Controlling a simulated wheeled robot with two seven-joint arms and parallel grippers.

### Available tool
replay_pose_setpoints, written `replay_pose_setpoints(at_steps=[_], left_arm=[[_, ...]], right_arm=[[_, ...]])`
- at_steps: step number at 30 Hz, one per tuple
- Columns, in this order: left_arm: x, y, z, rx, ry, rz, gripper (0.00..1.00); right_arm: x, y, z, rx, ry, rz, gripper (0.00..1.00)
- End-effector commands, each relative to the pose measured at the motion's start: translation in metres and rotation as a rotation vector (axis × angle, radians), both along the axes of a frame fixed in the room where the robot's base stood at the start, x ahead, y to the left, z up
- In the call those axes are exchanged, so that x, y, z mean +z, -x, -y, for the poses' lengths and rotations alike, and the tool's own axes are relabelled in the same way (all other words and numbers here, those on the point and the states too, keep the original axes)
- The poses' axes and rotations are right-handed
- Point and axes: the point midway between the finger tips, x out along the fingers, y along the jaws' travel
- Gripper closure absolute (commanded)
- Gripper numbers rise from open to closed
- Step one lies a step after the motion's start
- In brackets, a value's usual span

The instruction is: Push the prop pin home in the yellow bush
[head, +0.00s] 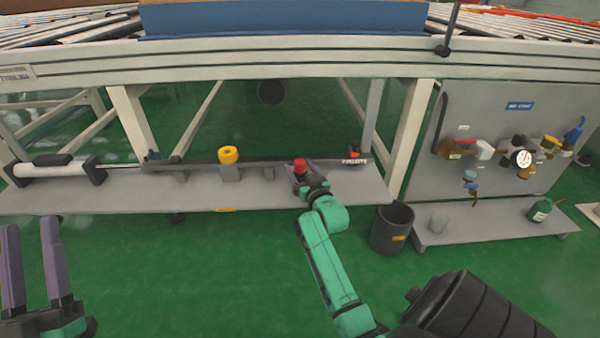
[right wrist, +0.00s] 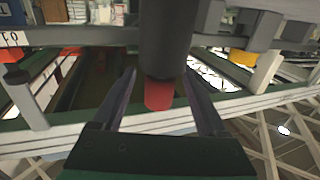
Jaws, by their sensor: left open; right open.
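The yellow bush (head: 229,155) stands on a grey block on the shelf, left of my right gripper. It also shows in the right wrist view (right wrist: 243,57), at the upper right. My right gripper (head: 301,168) is open at the shelf, with a red cylindrical piece (head: 300,164) between its fingers. In the right wrist view, this red piece (right wrist: 158,95) shows below a thick dark cylinder (right wrist: 165,40), with gaps to both fingers. I cannot tell whether it is the prop pin. No pin is visible in the bush. My left gripper (head: 31,228) is open and empty at the lower left.
A long dark bar (head: 205,166) runs along the grey shelf (head: 110,194), with a white cylinder (head: 50,169) at its left end. A smaller red piece (head: 354,155) sits near the lettered label. A dark bin (head: 391,228) stands right of the shelf. A valve panel is further right.

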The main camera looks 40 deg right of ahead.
Motion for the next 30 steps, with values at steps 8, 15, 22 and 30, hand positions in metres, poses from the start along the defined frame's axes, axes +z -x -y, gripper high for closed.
replay_pose_setpoints(at_steps=[8,15,22,30], left_arm=[[0.0069,0.002,-0.0011,0.003,0.004,0.021,0.5],[0.0064,0.0018,-0.001,0.002,0.004,0.02,0.5],[0.0062,0.0017,-0.0009,0.002,0.004,0.019,0.5],[-0.0014,-0.0022,0.0005,-0.003,0.003,-0.017,0.5]], right_arm=[[-0.0001,-0.0012,0.0005,0.0,0.0,-0.001,0.24],[-0.0002,-0.0011,0.0005,0.0,0.0,-0.001,1.0],[0.0005,-0.0011,0.0005,0.0,0.0,0.001,1.0],[0.0061,-0.0011,0.0004,0.0,0.0,0.001,1.0]])
